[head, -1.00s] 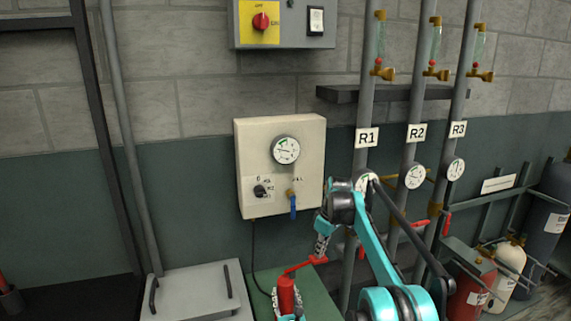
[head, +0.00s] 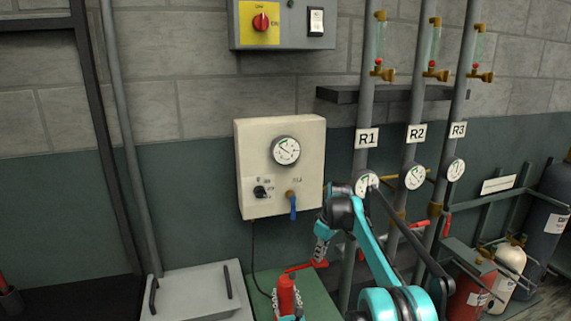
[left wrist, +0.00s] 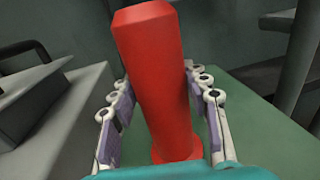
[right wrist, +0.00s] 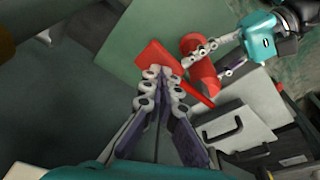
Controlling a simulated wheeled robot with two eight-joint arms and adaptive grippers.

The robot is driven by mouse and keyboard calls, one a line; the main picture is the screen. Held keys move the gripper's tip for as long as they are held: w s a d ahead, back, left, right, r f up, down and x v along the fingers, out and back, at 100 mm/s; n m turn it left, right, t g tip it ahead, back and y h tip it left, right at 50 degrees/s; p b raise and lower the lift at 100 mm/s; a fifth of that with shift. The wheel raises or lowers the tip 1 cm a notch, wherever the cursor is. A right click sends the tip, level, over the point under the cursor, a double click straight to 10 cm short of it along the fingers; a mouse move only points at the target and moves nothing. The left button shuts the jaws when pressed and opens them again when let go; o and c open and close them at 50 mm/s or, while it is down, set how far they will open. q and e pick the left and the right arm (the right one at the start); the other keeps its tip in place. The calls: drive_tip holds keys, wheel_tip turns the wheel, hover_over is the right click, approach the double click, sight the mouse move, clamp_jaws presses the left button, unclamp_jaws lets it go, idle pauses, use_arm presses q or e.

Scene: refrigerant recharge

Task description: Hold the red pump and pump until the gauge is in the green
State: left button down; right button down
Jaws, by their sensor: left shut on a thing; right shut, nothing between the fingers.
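The red pump (head: 286,297) stands upright on a green surface, with its red lever (head: 307,267) reaching right. My left gripper (head: 290,317) is shut around the pump body. The left wrist view shows its fingers on both sides of the red cylinder (left wrist: 160,85). My right gripper (head: 321,257) is shut and empty at the lever's outer end. In the right wrist view its fingertips (right wrist: 160,76) overlap the red lever (right wrist: 185,78); I cannot tell whether they touch. The gauge (head: 285,151) is on the beige box, its needle pointing up-left; its green mark is small.
The beige box (head: 250,185) has a black knob (head: 260,192) and a blue-handled valve (head: 293,205). Pipes labelled R1, R2 and R3 (head: 457,129) stand right, behind my right arm. A grey lidded box (head: 195,290) is left of the pump. Gas cylinders (head: 508,268) stand far right.

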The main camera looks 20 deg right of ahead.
drive_tip(key=shift+w+a+v, duration=0.1)
drive_tip(key=shift+w+v, duration=0.1)
drive_tip(key=shift+v, duration=0.95)
drive_tip(key=shift+w+a+v, duration=0.15)
drive_tip(key=shift+w+v, duration=0.05)
drive_tip(key=shift+v, duration=0.95)
drive_tip(key=shift+w+a+v, duration=0.1)
drive_tip(key=shift+w+v, duration=0.1)
drive_tip(key=shift+v, duration=1)
drive_tip(key=shift+r, duration=0.15)
drive_tip(key=shift+s+d+x, duration=0.1)
drive_tip(key=shift+s+x, duration=0.05)
drive_tip(key=shift+x, duration=0.85)
drive_tip(key=shift+s+d+x, duration=0.1)
drive_tip(key=shift+s+x, duration=0.1)
drive_tip(key=shift+x, duration=0.8)
